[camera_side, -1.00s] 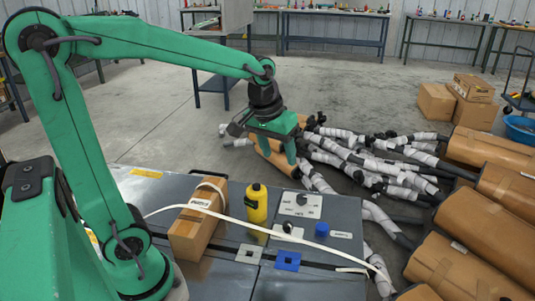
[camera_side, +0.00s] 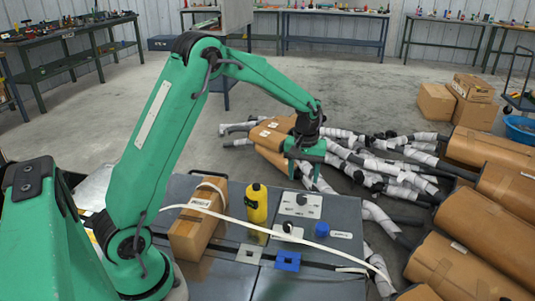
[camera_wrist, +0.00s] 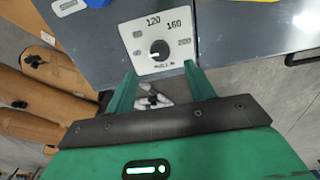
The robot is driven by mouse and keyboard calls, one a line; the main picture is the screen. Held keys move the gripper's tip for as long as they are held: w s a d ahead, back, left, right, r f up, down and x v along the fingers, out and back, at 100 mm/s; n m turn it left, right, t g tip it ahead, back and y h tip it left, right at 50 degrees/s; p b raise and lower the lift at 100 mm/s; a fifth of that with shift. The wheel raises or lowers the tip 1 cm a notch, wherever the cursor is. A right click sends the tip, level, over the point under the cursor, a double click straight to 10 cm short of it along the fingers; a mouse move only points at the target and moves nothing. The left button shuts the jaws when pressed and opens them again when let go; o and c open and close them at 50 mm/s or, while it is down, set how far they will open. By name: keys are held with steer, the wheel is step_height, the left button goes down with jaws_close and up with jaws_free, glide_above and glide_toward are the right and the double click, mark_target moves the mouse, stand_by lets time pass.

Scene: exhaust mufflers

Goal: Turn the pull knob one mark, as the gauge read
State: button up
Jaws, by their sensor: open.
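The pull knob (camera_wrist: 159,50) is a small black knob on a white dial plate (camera_wrist: 136,44) marked 40, 80, 120, 160 and 200, with lettering below that seems to begin with PULL. A small light mark shows on the knob; which number it points to is unclear. In the side view, the dial plate (camera_side: 313,210) and knob (camera_side: 302,199) sit near the bench's far edge. My gripper (camera_side: 304,176) is open and empty above and just beyond the knob. In the wrist view, its fingers (camera_wrist: 161,73) stand apart, with the knob ahead, between their lines and untouched.
Close by are a yellow bottle (camera_side: 256,208), a blue knob (camera_side: 322,229), a second plate with a black knob (camera_side: 287,228) and a blue square block (camera_side: 288,261). A strapped cardboard box (camera_side: 192,236) stands left. Wrapped mufflers (camera_side: 405,180) cover the floor beyond.

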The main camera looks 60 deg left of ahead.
mark_target(302, 196)
steer(key=shift+w+a+f, duration=0.1)
steer(key=shift+f, duration=0.2)
steer(key=shift+f, duration=3.9)
steer(key=c, duration=1)
